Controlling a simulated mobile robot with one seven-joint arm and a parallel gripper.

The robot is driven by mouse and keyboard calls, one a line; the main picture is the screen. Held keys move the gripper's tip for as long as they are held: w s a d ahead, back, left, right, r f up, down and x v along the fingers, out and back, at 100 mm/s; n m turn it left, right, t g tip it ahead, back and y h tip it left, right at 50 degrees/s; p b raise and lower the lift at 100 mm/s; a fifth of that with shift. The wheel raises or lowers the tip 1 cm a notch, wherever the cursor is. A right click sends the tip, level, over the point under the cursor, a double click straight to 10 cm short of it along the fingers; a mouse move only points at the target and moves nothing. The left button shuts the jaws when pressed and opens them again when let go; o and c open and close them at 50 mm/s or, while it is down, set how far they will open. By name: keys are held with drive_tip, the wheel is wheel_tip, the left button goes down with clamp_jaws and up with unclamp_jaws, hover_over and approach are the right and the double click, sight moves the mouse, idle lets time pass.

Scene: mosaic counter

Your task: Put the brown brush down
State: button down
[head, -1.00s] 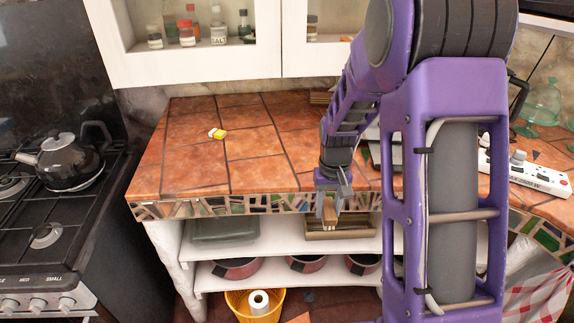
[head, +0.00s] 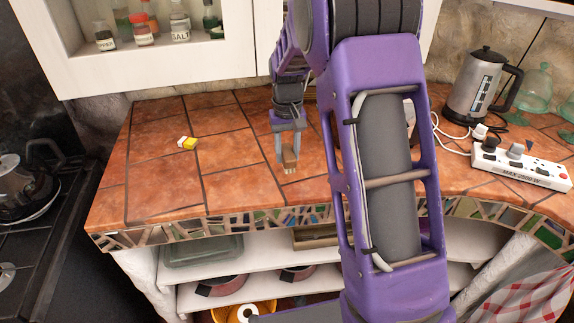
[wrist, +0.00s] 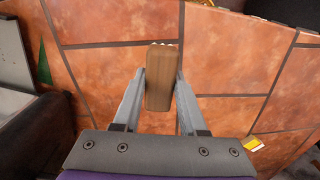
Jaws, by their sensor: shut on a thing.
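The brown brush (head: 289,157) is a small wooden block with pale bristles at one end. It also shows in the wrist view (wrist: 161,80), between the two fingers. My gripper (head: 287,152) is shut on it, with a finger against each side. In the head view the brush hangs bristles down over the terracotta tile counter (head: 240,165), near its front part. I cannot tell whether the bristles touch the tiles.
A small yellow and white item (head: 187,143) lies on the counter to the left. A kettle (head: 481,85) and a power strip (head: 521,165) stand at the right. The tiles between the yellow item and my gripper are clear.

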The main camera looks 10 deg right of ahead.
sight(287, 151)
drive_tip(key=shift+f, duration=2)
drive_tip(key=shift+f, duration=0.15)
drive_tip(key=shift+c, duration=2.3)
unclamp_jaws()
wheel_tip(287, 151, up, 12)
drive_tip(key=shift+r+p, duration=0.15)
drive_tip(key=shift+p, duration=0.2)
